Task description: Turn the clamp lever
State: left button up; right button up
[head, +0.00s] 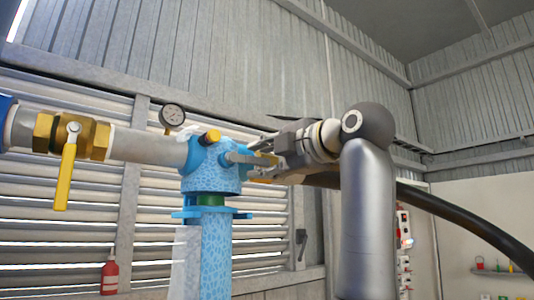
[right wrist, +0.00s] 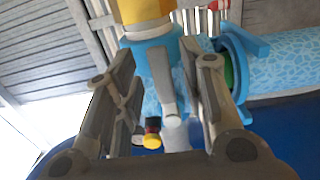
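A blue mottled receiver tank (head: 208,170) stands left of centre in the head view. A short grey lever (head: 240,157), which looks like the clamp lever, sticks out to the right from its blue top fitting. My right gripper (head: 264,160) reaches in from the right to this lever. In the right wrist view the grey lever (right wrist: 164,75) lies between the two spread fingers of my right gripper (right wrist: 160,60). The fingers show gaps on both sides of it, so the gripper looks open. Its outer end is partly unclear. My left gripper is not in view.
A pipe (head: 147,147) runs left from the tank top to a brass valve with a yellow handle (head: 66,178). A pressure gauge (head: 172,115) stands above the pipe. A black hose (head: 450,213) curves behind my right arm. A red bottle (head: 110,275) stands lower left.

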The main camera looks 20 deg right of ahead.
grip_shut()
jog(key=shift+f, duration=0.1)
dwell(0.3)
jog(key=shift+f+m+b, duration=0.5)
jog(key=shift+m+b, duration=0.3)
jog(key=s+a+f+m+b, duration=0.1)
jog(key=a+f+m+b, duration=0.1)
jog(key=m, duration=0.6)
jog(key=s+a+f+m+b, duration=0.1)
jog(key=a+f+m+b, duration=0.2)
jog(key=m+b, duration=0.4)
jog(key=shift+a+f+m, duration=0.15)
jog(key=shift+a+m, duration=0.4)
jog(key=shift+m, duration=0.15)
